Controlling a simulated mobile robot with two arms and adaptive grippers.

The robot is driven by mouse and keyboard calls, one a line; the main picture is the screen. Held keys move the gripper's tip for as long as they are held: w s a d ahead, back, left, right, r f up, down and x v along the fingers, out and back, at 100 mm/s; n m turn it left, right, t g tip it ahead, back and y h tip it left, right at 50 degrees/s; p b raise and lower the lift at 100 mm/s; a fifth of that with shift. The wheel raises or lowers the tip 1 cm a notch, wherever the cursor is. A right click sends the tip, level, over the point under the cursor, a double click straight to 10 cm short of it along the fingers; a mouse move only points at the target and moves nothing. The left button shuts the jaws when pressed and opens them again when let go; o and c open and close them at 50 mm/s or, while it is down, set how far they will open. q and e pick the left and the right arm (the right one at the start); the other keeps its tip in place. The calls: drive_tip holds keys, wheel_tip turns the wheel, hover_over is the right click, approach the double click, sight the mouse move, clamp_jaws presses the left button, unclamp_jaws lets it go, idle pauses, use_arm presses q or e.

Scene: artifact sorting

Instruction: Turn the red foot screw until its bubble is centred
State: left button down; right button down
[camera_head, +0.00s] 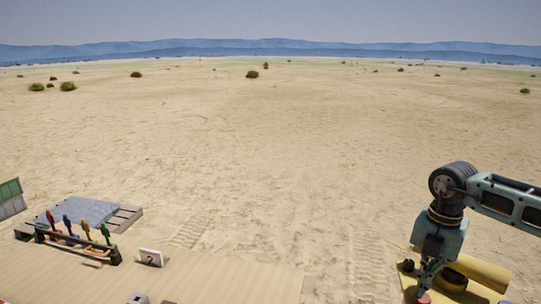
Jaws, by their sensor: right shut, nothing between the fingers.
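My right gripper (426,284) points down at the lower right, shut and empty. A red round piece (423,298), which looks like the red foot screw, shows right below the fingertips at the bottom edge of the picture. It is partly cut off, and I cannot tell whether the fingers touch it. It is by a yellow body (483,272) with dark round parts, partly hidden behind my right arm. No bubble can be made out. My left gripper is not in view.
A tan table (220,284) fills the lower left. It bears a dark rack (105,251) with red, blue, yellow and green-handled tools, and a white card with a question mark (151,258). A grey-lidded crate (85,211) lies behind. Open sand stretches beyond.

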drive_tip(key=shift+s+d+f, duration=0.25)
drive_tip(key=shift+s+f, duration=0.2)
drive_tip(key=shift+f, duration=0.1)
drive_tip(key=shift+s+d, duration=0.2)
drive_tip(key=shift+d, duration=0.15)
drive_tip(key=shift+s+d+r, duration=0.1)
drive_tip(key=shift+d+r, duration=0.05)
drive_tip(key=shift+r, duration=0.1)
idle(0.3)
drive_tip(key=shift+d+r, duration=0.1)
drive_tip(key=shift+d, duration=0.3)
drive_tip(key=r+p, duration=0.2)
drive_tip(key=r, duration=0.1)
drive_tip(key=r+p, duration=0.2)
drive_tip(key=shift+w+r, duration=0.2)
drive_tip(key=shift+r, duration=0.2)
